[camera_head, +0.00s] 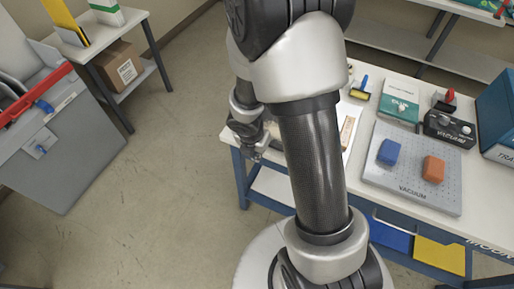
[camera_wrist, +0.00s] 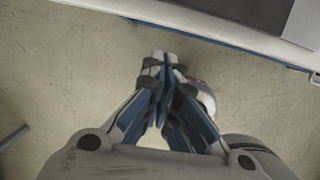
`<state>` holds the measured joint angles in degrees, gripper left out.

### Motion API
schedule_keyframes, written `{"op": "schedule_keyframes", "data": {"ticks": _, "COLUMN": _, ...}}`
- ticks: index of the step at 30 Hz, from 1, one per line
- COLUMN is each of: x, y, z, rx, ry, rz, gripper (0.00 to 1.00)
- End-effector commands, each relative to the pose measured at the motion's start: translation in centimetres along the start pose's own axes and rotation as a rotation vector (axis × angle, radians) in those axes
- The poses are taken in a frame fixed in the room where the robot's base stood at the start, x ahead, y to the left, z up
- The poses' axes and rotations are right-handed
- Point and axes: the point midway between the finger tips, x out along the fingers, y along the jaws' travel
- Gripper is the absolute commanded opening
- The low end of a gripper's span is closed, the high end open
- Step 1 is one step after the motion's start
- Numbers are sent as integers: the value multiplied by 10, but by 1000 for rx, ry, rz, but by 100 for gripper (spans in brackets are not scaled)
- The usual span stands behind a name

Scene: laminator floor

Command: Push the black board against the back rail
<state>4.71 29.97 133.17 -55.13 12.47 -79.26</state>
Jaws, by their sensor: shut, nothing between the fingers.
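My gripper (camera_head: 256,154) hangs in front of the left end of the white worktable (camera_head: 395,83), apart from it. In the wrist view its fingers (camera_wrist: 166,60) are together and empty, above bare floor. A dark flat panel (camera_wrist: 245,8) shows at the top of the wrist view, on or over the table's edge; I cannot tell whether it is the black board. My arm hides part of the table's left end in the head view. I cannot make out the back rail.
A vacuum plate (camera_head: 410,190) bears a blue block (camera_head: 389,151) and an orange block (camera_head: 433,168). Behind it are a teal-and-white box (camera_head: 400,100) and a black control unit (camera_head: 449,128). A grey bin (camera_head: 60,150) stands left. Floor between is clear.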

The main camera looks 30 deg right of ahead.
Motion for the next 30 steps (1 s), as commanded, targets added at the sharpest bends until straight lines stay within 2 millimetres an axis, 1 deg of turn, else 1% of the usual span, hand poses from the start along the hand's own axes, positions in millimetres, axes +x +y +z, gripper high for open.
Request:
{"op": "schedule_keyframes", "data": {"ticks": 1, "x": 18, "y": -1, "z": -2, "rx": 1, "ry": 1, "rz": -2, "gripper": 0}}
{"op": "schedule_keyframes", "data": {"ticks": 9, "x": 67, "y": -1, "z": -2, "rx": 2, "ry": 0, "rz": -2, "gripper": 0}}
{"op": "schedule_keyframes", "data": {"ticks": 11, "x": 75, "y": -1, "z": 0, "rx": 4, "ry": 1, "rz": -3, "gripper": 0}}
{"op": "schedule_keyframes", "data": {"ticks": 12, "x": 69, "y": -1, "z": 11, "rx": 8, "ry": 0, "rz": -3, "gripper": 0}}
{"op": "schedule_keyframes", "data": {"ticks": 13, "x": 69, "y": -1, "z": 16, "rx": 7, "ry": 0, "rz": -3, "gripper": 0}}
{"op": "schedule_keyframes", "data": {"ticks": 15, "x": 70, "y": -1, "z": 25, "rx": 8, "ry": 0, "rz": -2, "gripper": 0}}
{"op": "schedule_keyframes", "data": {"ticks": 18, "x": 72, "y": -1, "z": 34, "rx": 6, "ry": 0, "rz": -2, "gripper": 0}}
{"op": "schedule_keyframes", "data": {"ticks": 22, "x": 75, "y": -1, "z": 39, "rx": 5, "ry": 0, "rz": -1, "gripper": 0}}
{"op": "schedule_keyframes", "data": {"ticks": 30, "x": 76, "y": -1, "z": 39, "rx": 4, "ry": 0, "rz": -1, "gripper": 0}}
